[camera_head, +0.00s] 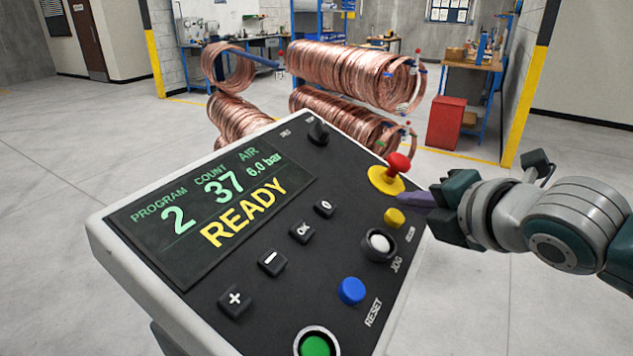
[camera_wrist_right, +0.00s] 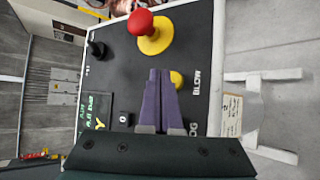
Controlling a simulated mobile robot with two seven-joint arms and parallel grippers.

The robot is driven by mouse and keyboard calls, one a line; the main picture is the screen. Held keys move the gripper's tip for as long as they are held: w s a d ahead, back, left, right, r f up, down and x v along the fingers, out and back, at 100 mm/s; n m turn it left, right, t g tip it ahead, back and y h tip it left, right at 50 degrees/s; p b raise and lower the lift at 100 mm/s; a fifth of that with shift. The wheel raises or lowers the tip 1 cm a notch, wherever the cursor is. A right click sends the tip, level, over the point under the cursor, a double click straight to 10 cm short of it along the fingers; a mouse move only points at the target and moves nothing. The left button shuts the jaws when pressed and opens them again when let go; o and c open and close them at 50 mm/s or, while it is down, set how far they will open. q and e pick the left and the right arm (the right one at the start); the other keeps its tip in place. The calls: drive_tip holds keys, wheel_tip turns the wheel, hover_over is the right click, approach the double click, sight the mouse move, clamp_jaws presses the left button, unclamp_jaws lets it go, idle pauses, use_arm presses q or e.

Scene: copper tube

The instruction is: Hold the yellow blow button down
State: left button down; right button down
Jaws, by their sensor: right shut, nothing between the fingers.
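The yellow blow button (camera_head: 394,217) is a small round button near the right edge of the black control panel (camera_head: 300,160). In the right wrist view the button (camera_wrist_right: 177,80) shows beside the "BLOW" label, partly hidden by my fingers. My right gripper (camera_head: 403,198) is shut and empty, its purple fingertips over the panel between this button and the red mushroom knob. In the wrist view the fingertips (camera_wrist_right: 160,73) lie just left of the button. I cannot tell whether they touch the panel. My left gripper is not in view.
The red mushroom knob (camera_head: 398,163) on its yellow base stands close to my fingertips. A white button (camera_head: 380,243), blue button (camera_head: 351,290) and green button (camera_head: 316,344) lie nearer. The screen (camera_head: 210,205) reads READY. Copper coils (camera_head: 355,75) hang behind the panel.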

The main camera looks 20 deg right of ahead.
sight(394, 218)
drive_tip(key=shift+f, duration=0.15)
drive_tip(key=shift+w+a+f, duration=0.1)
drive_tip(key=shift+f, duration=0.15)
drive_tip(key=shift+b, duration=0.3)
idle(0.4)
drive_tip(key=shift+w+a+f+b, duration=0.2)
drive_tip(key=shift+f+b, duration=0.15)
drive_tip(key=shift+f, duration=0.2)
idle(3.0)
idle(0.8)
